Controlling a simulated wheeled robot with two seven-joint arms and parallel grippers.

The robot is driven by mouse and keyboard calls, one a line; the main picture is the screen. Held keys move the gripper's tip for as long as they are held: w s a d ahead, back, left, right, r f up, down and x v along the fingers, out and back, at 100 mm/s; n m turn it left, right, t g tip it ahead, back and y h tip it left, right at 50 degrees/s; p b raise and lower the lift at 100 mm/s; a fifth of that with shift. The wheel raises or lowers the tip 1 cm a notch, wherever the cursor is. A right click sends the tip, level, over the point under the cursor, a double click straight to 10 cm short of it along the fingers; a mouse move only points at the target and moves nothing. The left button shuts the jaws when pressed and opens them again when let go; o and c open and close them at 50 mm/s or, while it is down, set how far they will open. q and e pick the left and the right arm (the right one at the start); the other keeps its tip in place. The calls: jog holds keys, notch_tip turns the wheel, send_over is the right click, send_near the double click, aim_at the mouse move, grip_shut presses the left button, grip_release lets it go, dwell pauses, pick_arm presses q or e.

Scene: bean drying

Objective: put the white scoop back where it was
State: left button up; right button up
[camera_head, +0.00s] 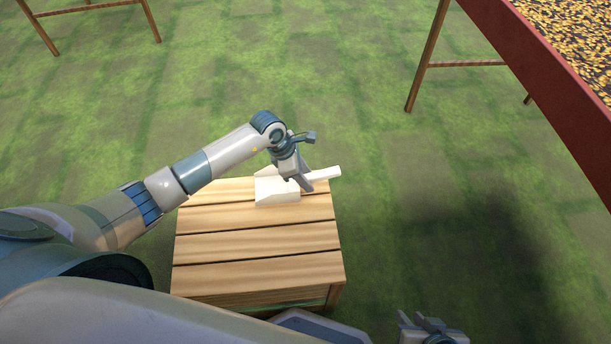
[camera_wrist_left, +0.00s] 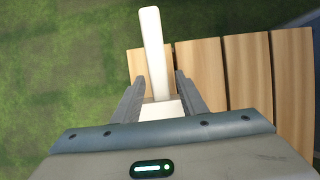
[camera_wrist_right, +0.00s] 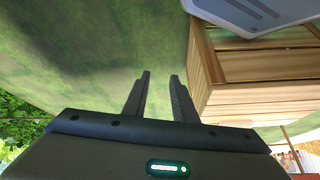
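The white scoop (camera_head: 276,190) lies at the far edge of the wooden slatted crate top (camera_head: 255,246), its handle (camera_head: 326,173) sticking out to the right past the edge. My left gripper (camera_head: 304,184) is over the scoop where the handle joins the body. In the left wrist view the scoop's handle (camera_wrist_left: 152,50) runs between the fingers of my left gripper (camera_wrist_left: 160,76), with a slight gap seeming to show on each side. Part of the scoop is hidden by the gripper. My right gripper (camera_wrist_right: 161,74) is open and empty, low beside the crate; it also shows in the head view (camera_head: 432,328).
A red-sided drying tray (camera_head: 545,95) of beans stands on wooden legs at the upper right. Another wooden stand (camera_head: 90,8) is at the upper left. Green ground around the crate is free. The crate's side (camera_wrist_right: 250,98) is close to my right gripper.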

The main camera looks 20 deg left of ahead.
pick_arm(q)
jog(key=shift+r, duration=0.2)
jog(key=shift+a+r, duration=0.2)
jog(key=shift+r, duration=0.1)
jog(key=v, duration=1)
jog(key=shift+r+p, duration=0.1)
jog(key=shift+p, duration=0.3)
jog(key=shift+s+a+r, duration=0.1)
jog(key=shift+a+r, duration=0.05)
jog(key=shift+r, duration=0.35)
pick_arm(e)
jog(key=shift+s+d+f+g, duration=0.1)
jog(key=shift+s+d+g, duration=0.2)
jog(key=shift+d, duration=0.3)
jog(key=shift+s, duration=0.25)
